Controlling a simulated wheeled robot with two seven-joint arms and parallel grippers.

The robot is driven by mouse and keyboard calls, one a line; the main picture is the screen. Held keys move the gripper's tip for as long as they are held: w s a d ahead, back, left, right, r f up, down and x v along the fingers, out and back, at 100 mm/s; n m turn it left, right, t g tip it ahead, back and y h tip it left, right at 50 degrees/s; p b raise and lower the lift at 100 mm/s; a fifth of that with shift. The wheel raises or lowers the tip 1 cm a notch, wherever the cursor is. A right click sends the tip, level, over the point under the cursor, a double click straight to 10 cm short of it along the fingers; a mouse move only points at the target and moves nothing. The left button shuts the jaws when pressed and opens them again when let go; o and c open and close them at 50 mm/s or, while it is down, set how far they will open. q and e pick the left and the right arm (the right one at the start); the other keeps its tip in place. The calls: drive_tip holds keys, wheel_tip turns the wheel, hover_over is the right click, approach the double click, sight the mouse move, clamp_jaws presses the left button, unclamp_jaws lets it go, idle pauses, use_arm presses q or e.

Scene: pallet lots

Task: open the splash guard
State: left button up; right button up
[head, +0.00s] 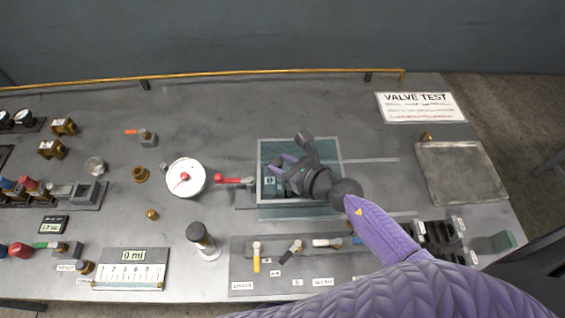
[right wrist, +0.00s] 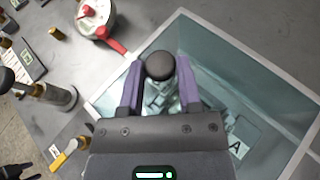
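The splash guard (head: 328,150) is a clear, greenish panel with a pale frame, over a recessed box in the middle of the bench. In the right wrist view the clear guard (right wrist: 215,50) spreads out below the hand. A round black knob (right wrist: 158,65) stands at the gripper's fingertips; it also shows in the head view (head: 277,161). My right gripper (head: 286,168) is over the guard, its purple fingers apart on either side of the knob. The fingers look open, with thin gaps beside the knob; firm contact is not visible. My left gripper is not in view.
A red-handled valve (head: 235,181) and a white gauge (head: 186,178) stand left of the guard. A black-topped cylinder (head: 201,236) and a row of small levers (head: 291,250) are in front. A metal plate (head: 460,172) lies right. The bench behind the guard is clear.

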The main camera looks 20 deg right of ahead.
clamp_jaws()
idle(0.9)
